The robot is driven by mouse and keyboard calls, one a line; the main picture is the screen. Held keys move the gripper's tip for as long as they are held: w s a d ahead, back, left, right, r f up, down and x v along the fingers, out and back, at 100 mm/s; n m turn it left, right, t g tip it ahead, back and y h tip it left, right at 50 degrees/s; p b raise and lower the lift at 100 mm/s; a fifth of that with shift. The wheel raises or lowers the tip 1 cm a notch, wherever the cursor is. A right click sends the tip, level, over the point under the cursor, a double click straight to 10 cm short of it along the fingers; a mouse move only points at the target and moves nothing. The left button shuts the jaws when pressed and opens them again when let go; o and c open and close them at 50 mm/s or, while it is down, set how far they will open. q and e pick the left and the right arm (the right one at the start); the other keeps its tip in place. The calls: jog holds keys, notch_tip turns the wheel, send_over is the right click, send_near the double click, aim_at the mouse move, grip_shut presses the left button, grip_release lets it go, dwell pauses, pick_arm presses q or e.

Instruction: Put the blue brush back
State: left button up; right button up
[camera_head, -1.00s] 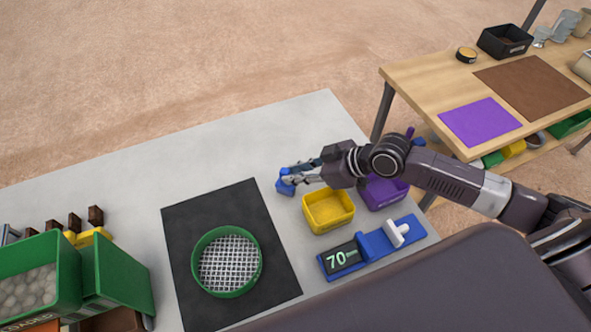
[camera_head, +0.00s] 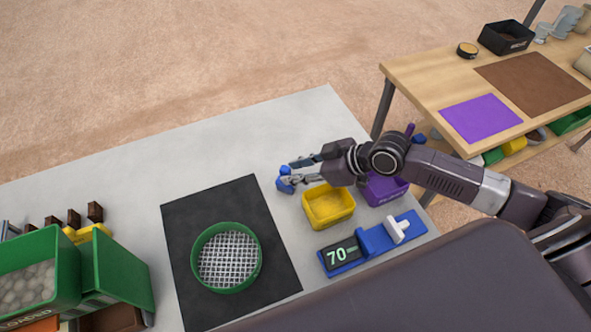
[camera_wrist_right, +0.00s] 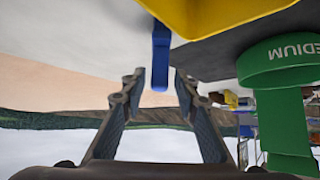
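The blue brush (camera_head: 285,183) is at the fingertips of my right gripper (camera_head: 289,173), near the top right corner of the black mat on the grey table. In the right wrist view the brush (camera_wrist_right: 160,60) shows as a blue bar between the two fingertips of my right gripper (camera_wrist_right: 160,80). The fingers are spread, with a gap on each side of the bar. I cannot tell whether the brush rests on the table. My left gripper is not in view.
A yellow bin (camera_head: 312,213), a purple bin (camera_head: 384,196) and a blue scale (camera_head: 372,243) reading 70 stand close to my right arm. A green sieve (camera_head: 257,262) sits on the black mat (camera_head: 180,232). Green bins (camera_head: 125,275) stand at left. The table's far middle is clear.

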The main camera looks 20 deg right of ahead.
jog(key=shift+o, duration=0.7)
jog(key=o, duration=0.4)
jog(key=c, duration=0.5)
jog(key=shift+c, duration=0.2)
jog(key=shift+r, duration=0.1)
jog(key=p+v, duration=0.3)
jog(key=v, duration=0.3)
jog(key=shift+s, duration=0.1)
